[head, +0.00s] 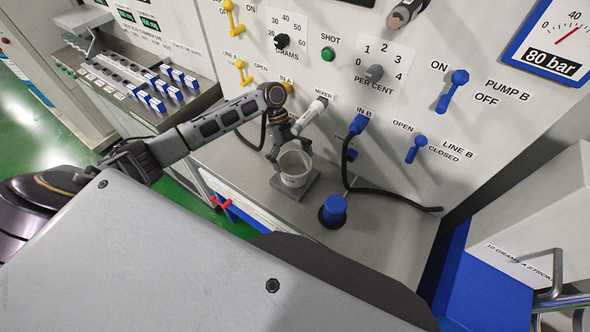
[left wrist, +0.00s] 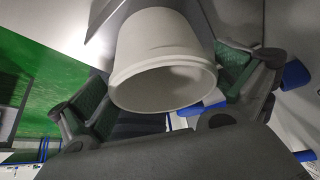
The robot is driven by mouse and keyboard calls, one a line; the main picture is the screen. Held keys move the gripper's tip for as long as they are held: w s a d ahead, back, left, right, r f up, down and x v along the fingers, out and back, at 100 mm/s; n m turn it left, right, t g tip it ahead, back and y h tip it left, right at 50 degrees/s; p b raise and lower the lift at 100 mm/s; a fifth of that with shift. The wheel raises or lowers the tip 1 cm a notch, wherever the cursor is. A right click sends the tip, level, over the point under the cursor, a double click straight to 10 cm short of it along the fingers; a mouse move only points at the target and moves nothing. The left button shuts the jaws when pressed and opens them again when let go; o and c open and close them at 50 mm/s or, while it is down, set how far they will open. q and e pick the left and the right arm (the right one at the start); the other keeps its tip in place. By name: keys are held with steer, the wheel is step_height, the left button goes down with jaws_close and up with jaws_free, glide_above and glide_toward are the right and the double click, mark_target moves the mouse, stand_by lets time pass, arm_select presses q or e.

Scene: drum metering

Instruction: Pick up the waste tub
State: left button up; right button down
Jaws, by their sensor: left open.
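The waste tub (head: 294,180) is a small whitish cup with lettering on its side, standing upright on a grey square plate (head: 303,187) on the metal counter. In the left wrist view the tub (left wrist: 165,55) fills the middle, its rim toward the camera. My left gripper (head: 290,152) is at the tub's rim under the mixer spout. Its two green-padded fingers lie on either side of the tub, open. A gap shows on the left side; the right finger is very close, and I cannot tell whether it touches. My right gripper is out of view.
The mixer spout (head: 309,117) hangs from the panel just above the tub. A blue-capped container (head: 333,210) stands to the right, with a black hose (head: 395,201) beside it. Blue levers (head: 417,149) stick out from the panel. A red valve handle (head: 221,202) sits below the counter's left edge.

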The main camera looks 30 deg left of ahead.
mark_target(295, 168)
arm_select(q)
steer(key=shift+x, duration=1.55)
steer(key=shift+c, duration=0.4)
steer(key=c, duration=0.8)
steer(key=shift+r, duration=0.1)
